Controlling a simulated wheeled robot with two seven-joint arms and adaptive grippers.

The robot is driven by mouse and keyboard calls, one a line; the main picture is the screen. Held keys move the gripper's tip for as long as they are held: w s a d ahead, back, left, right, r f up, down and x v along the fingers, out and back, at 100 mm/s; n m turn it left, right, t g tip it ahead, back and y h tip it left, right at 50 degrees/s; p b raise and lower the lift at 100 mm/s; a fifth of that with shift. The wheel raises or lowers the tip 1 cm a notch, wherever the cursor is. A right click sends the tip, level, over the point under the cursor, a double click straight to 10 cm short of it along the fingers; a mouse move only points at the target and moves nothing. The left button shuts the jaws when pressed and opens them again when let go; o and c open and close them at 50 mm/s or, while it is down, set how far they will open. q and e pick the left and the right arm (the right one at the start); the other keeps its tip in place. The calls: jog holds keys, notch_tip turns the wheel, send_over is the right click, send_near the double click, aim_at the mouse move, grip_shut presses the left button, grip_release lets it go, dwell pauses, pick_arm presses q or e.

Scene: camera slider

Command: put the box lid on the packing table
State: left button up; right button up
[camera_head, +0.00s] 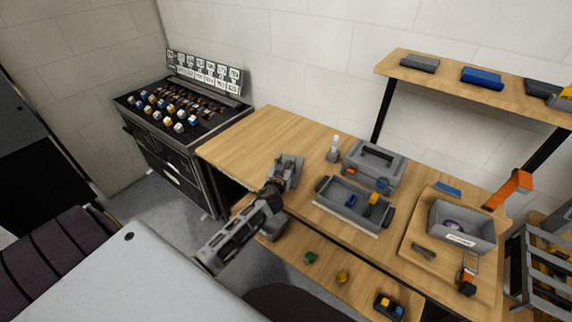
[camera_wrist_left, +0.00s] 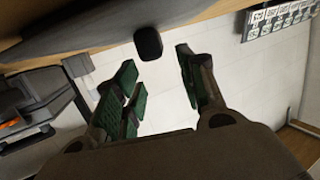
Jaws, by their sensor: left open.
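The box lid seems to be the grey flat piece (camera_head: 292,160) on the wooden packing table (camera_head: 262,130), largely covered by my left gripper (camera_head: 283,174) in the head view. In the left wrist view, which is turned upside down, a dark grey slab (camera_wrist_left: 90,35) with a black knob (camera_wrist_left: 148,42) spans the top. The green-padded fingers of my left gripper (camera_wrist_left: 156,62) are open, one on each side of the knob. I cannot tell whether they touch it. My right gripper is not in view.
A grey toolbox (camera_head: 374,163), a grey tray with parts (camera_head: 340,209) and a labelled grey open box (camera_head: 462,226) stand to the right. A small white-topped bottle (camera_head: 334,146) stands near the lid. The table's left end is clear. A shelf (camera_head: 455,79) hangs above.

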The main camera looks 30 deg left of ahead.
pick_arm(q)
jog(key=shift+s+d+f, duration=0.15)
jog(key=shift+f, duration=0.35)
jog(key=shift+r+p, duration=0.4)
jog(key=shift+p, duration=0.35)
jog(key=shift+r+v, duration=0.15)
jog(key=shift+v, duration=0.7)
jog(key=shift+r+v, duration=0.15)
jog(key=shift+v, duration=0.65)
jog(key=shift+b+v, duration=0.8)
jog(key=shift+v, duration=3.35)
